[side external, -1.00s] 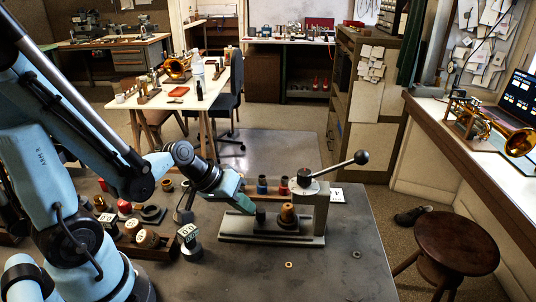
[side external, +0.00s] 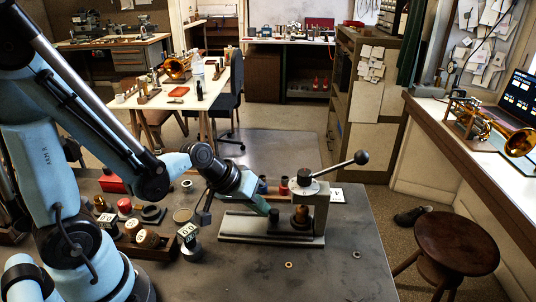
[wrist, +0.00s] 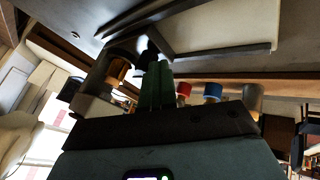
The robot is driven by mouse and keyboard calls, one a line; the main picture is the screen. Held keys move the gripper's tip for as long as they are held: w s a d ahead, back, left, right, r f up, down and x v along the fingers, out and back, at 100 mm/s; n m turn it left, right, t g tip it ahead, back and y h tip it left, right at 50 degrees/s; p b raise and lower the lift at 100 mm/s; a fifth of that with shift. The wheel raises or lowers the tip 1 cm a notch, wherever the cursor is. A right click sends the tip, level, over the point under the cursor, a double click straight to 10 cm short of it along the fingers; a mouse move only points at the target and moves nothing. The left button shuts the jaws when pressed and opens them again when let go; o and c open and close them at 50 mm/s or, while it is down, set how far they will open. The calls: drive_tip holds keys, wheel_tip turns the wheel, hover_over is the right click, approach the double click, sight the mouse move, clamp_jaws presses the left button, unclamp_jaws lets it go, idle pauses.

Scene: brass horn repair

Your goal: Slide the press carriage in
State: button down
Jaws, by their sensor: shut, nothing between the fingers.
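The grey press (side external: 314,205) stands on the bench, with a long flat base (side external: 245,228) and a lever ending in a black ball. A brass-coloured piece (side external: 300,215) on the carriage stands upright under the press head, close to the column; it also shows in the wrist view (wrist: 117,70). A dark upright post (side external: 274,216) stands just left of it. My gripper (side external: 268,210) is shut and empty, its green fingers tilted down to the right against or very near this post. In the wrist view the green fingers (wrist: 156,85) lie together; exact contact is hidden.
Red and blue capped pieces (wrist: 183,90) stand in a row behind the press. A loose ring (side external: 289,265) lies in front; the bench front is mostly clear.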

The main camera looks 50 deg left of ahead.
drive_tip(key=a, duration=0.1)
drive_tip(key=s+a, duration=0.2)
drive_tip(key=shift+a, duration=0.35)
drive_tip(key=shift+s+r, duration=0.2)
drive_tip(key=shift+r, duration=0.1)
drive_tip(key=v, duration=0.9)
drive_tip(key=w+d+m+y, duration=0.1)
drive_tip(key=w+d+r+m, duration=0.1)
drive_tip(key=d+m, duration=0.1)
drive_tip(key=d+m+y, duration=0.1)
drive_tip(key=shift+w+d+r+m+y, duration=0.25)
drive_tip(key=shift+w+r+m+y, duration=0.05)
drive_tip(key=shift+w+r+m, duration=0.1)
